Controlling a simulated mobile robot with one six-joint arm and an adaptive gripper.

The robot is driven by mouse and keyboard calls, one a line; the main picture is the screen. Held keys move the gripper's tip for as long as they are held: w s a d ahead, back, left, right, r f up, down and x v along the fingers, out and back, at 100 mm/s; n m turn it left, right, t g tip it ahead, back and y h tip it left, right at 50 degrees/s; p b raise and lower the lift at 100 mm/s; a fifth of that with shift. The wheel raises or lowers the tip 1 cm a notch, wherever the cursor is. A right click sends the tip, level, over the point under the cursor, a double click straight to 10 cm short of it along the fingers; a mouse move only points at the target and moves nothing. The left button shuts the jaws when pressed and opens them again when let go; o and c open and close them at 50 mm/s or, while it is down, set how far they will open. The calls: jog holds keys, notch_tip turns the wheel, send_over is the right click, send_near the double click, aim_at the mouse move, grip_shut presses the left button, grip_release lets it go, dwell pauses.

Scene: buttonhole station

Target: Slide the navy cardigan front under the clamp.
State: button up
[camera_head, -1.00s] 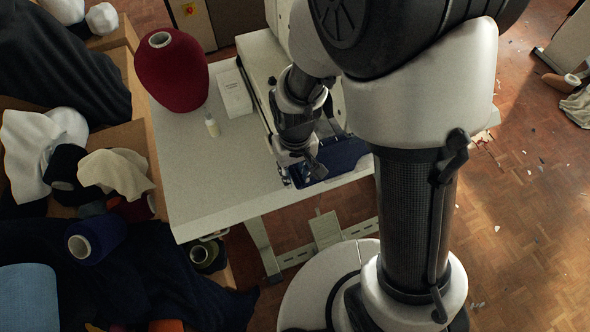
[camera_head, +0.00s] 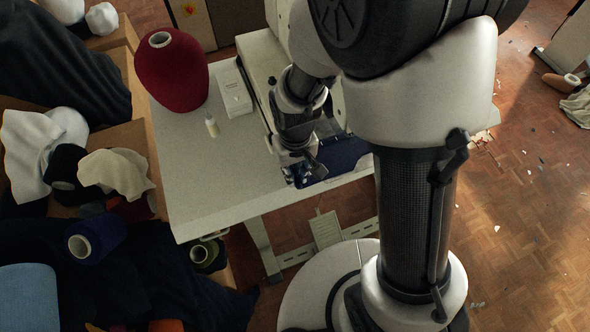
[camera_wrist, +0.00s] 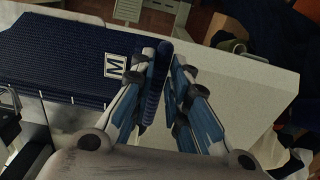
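The navy cardigan front (camera_wrist: 60,62) is a ribbed knit panel with a white "M" label, lying on the pale table at left in the wrist view. In the head view the navy cardigan front (camera_head: 345,157) shows partly behind my arm. My gripper (camera_wrist: 168,52) has its fingertips close together at the panel's right end, with a ribbed navy strip between them. My gripper (camera_head: 304,172) is at the table's front edge in the head view. The clamp cannot be made out; a metal machine part (camera_wrist: 8,108) shows at the wrist view's left edge.
The white machine (camera_head: 262,65) stands behind my arm. The table's left front is bare. Boxes of yarn and cloth crowd the left.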

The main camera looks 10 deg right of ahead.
grip_shut()
jog(key=shift+r, duration=0.15)
dwell(0.4)
jog(key=s+d, duration=0.1)
jog(key=s, duration=0.4)
jog(key=shift+s+d, duration=0.3)
jog(key=shift+s, duration=0.1)
dwell(0.6)
